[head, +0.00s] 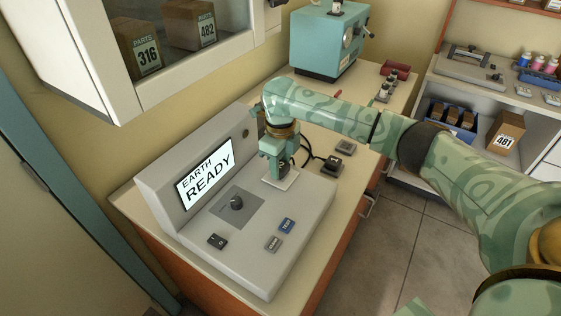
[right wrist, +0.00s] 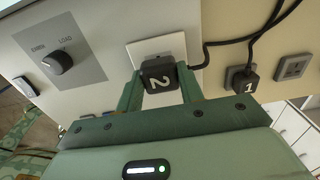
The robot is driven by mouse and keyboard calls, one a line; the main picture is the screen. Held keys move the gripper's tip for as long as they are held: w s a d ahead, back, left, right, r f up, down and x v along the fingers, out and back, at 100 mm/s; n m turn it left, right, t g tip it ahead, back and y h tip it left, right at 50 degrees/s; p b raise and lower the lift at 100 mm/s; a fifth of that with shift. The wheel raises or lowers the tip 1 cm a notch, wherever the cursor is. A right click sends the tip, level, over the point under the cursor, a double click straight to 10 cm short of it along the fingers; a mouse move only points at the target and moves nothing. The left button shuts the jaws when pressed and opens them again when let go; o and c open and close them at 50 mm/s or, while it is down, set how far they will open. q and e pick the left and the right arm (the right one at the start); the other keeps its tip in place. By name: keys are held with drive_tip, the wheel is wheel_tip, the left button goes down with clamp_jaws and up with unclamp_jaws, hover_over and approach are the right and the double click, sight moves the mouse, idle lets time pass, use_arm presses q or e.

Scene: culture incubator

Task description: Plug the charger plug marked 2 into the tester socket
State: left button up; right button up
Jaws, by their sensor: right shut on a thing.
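The plug marked 2 (right wrist: 160,76) is a black block held between the fingers of my right gripper (right wrist: 160,92), which is shut on it. In the right wrist view it sits over the white socket plate (right wrist: 152,47) of the grey tester (right wrist: 104,22). In the head view my right gripper (head: 278,165) points down at that plate (head: 281,183), on the tester's top. The fingers hide where plug and socket meet, so I cannot tell how deep the plug sits. The tester's screen (head: 205,176) reads "EARTH READY". My left gripper is not in view.
A plug marked 1 (right wrist: 244,85) stands beside the tester, with an empty grey socket (right wrist: 293,68) near it. Black cords (right wrist: 240,40) run from both plugs. The tester carries a knob (head: 236,202) and buttons (head: 286,226). A teal machine (head: 328,40) stands farther back.

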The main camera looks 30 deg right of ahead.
drive_tip(key=shift+f, duration=0.5)
drive_tip(key=o, duration=1.4)
drive_tip(key=shift+c, duration=0.2)
wheel_tip(320, 180, up, 16)
drive_tip(key=p, duration=0.5)
drive_tip(key=shift+r+p, duration=0.2)
drive_tip(key=shift+p, duration=0.15)
drive_tip(key=shift+f, duration=0.1)
